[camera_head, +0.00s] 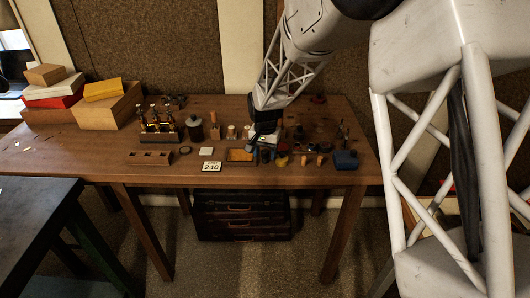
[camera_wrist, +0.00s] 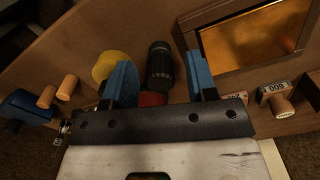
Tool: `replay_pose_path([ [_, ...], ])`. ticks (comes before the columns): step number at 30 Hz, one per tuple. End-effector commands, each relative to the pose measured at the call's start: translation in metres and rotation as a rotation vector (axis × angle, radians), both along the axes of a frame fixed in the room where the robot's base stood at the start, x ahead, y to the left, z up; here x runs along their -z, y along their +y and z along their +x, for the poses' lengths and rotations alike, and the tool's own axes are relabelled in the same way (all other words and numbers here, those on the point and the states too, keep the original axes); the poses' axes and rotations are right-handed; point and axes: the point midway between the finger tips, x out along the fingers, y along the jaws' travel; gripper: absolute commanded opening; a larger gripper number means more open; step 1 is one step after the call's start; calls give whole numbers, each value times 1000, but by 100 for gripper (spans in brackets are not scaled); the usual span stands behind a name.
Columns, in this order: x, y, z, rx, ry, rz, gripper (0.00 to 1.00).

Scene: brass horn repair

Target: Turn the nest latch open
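My gripper (camera_head: 262,142) is low over the front middle of the workbench, beside the right end of a shallow wooden tray (camera_head: 229,161). In the wrist view my gripper (camera_wrist: 158,65) has its two blue fingers spread apart. A black ribbed cylinder (camera_wrist: 160,72) shows between them, with a gap on each side; I cannot tell how far below the fingertips it is. I cannot make out for certain which part is the nest latch. The tray's gold-brown inside (camera_wrist: 255,40) shows right of the fingers.
A yellow round piece (camera_wrist: 105,66) and a red piece (camera_wrist: 152,99) are close to the fingers. Wooden knobs (camera_wrist: 67,87) and a blue block (camera_head: 345,160) stand to one side. A "240" tag (camera_head: 211,166) is at the front edge. Bottles (camera_head: 157,122) and boxes (camera_head: 105,105) stand left.

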Motion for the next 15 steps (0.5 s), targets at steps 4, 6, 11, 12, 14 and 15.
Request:
replay_pose_path([
  [4,0,0,0,-1,0,0,52],
  [6,0,0,0,-5,0,0,52],
  [11,0,0,0,-29,0,0,52],
  [12,0,0,0,-41,0,0,52],
  [14,0,0,0,-61,0,0,52],
  [15,0,0,0,-78,0,0,52],
])
